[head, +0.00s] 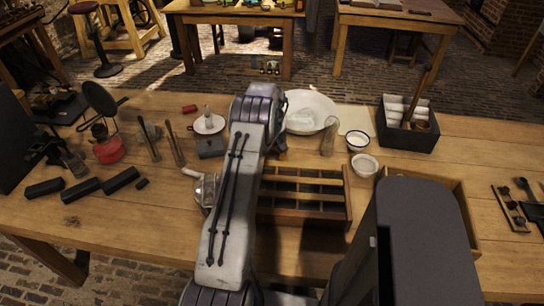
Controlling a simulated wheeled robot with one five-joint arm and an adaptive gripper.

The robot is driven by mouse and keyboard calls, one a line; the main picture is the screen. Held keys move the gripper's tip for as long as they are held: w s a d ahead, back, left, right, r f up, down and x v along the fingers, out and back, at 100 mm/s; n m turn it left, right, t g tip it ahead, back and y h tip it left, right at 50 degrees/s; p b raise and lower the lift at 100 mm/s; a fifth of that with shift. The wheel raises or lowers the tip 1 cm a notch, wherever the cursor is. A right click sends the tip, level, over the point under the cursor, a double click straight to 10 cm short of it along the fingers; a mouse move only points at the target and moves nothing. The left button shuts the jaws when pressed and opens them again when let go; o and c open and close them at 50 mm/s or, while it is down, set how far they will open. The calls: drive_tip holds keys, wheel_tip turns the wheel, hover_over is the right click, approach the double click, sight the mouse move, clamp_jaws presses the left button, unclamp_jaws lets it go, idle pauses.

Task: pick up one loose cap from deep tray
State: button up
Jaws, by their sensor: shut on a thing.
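My gripper is not visible; my arm's pale link and dark joint stand in the middle of the view and cover the space behind them. I cannot see what my gripper holds. A wooden tray with raised walls (459,194) is at the right of the bench, mostly covered by a dark part of my body. It may be the deep tray, but its inside is hardly visible. I cannot make out any loose cap for certain.
A compartmented wooden rack (347,200) lies right of my arm. Behind it are a large pale dish (318,104), a glass jar (328,137) and two small white bowls (357,140). A black box (408,141) stands at the back right. A red burner (108,150) is left.

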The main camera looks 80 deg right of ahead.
drive_tip(key=shift+f, duration=0.25)
drive_tip(key=o, duration=0.9)
drive_tip(key=shift+r, duration=0.15)
wheel_tip(320, 180, up, 12)
drive_tip(key=shift+r, duration=0.15)
drive_tip(key=shift+w, duration=0.15)
